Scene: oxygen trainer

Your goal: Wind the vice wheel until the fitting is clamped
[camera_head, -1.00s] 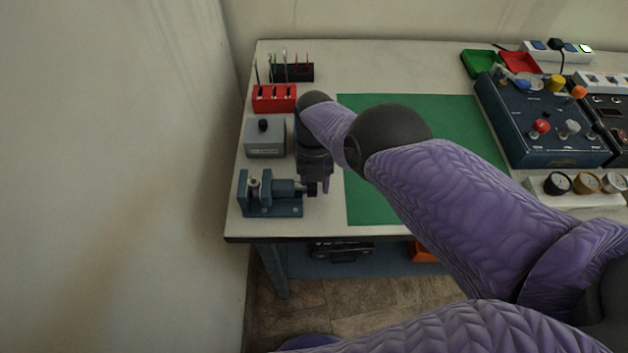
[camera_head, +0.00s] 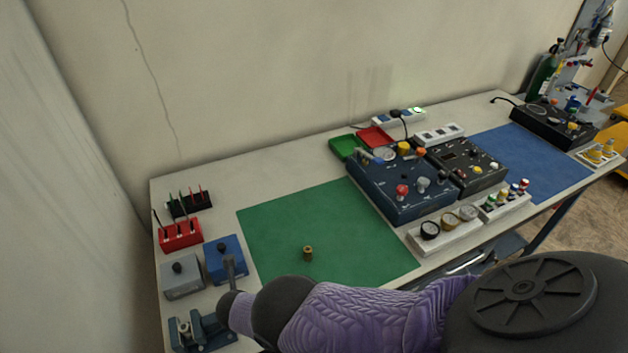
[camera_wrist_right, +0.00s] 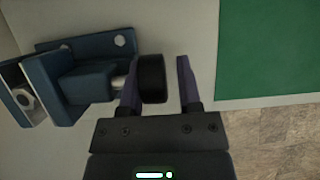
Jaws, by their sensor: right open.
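The blue-grey vice (camera_wrist_right: 85,72) is at the left of the right wrist view. It also shows at the bottom left of the head view (camera_head: 208,333), partly cut off. Its black wheel (camera_wrist_right: 152,78) stands on a short pale shaft. My right gripper (camera_wrist_right: 160,85) is open, with one finger on each side of the wheel; I cannot tell whether either touches. A small pale metal piece (camera_wrist_right: 24,98) shows at the vice jaws; whether it is gripped is unclear. A brass fitting (camera_head: 307,254) stands on the green mat. My left gripper is out of view.
A grey box (camera_head: 182,279) and a blue box (camera_head: 225,262) stand behind the vice. A red rack (camera_head: 180,235) and a black rack (camera_head: 190,204) are farther back.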

